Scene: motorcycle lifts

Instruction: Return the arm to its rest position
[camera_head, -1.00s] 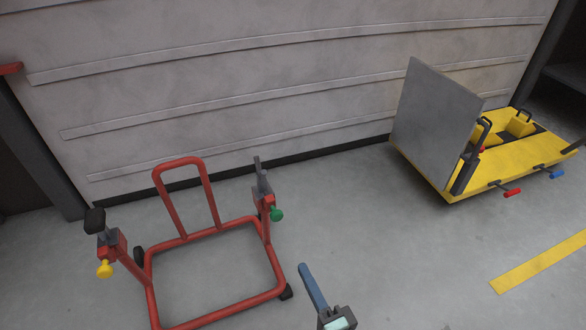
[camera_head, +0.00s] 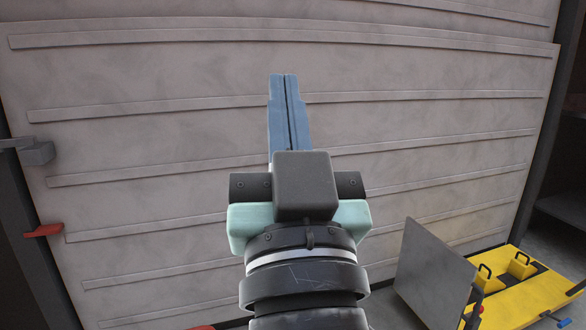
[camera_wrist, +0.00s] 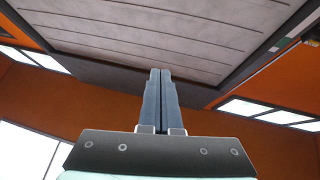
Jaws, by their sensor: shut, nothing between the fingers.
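My gripper (camera_head: 285,78) stands upright in the middle of the head view, its two blue fingers pressed together, shut and empty. It is in front of the grey ribbed door and touches nothing that I can see. In the wrist view the shut fingers (camera_wrist: 161,75) point up toward the door's upper part and the ceiling. My wrist and forearm hide part of the door and the floor below.
The grey ribbed door (camera_head: 150,130) fills the background. A yellow lift (camera_head: 525,295) with an upright grey plate (camera_head: 430,275) stands at lower right. A red piece (camera_head: 44,230) juts out at left. Lit ceiling panels (camera_wrist: 270,113) and orange walls (camera_wrist: 90,100) show in the wrist view.

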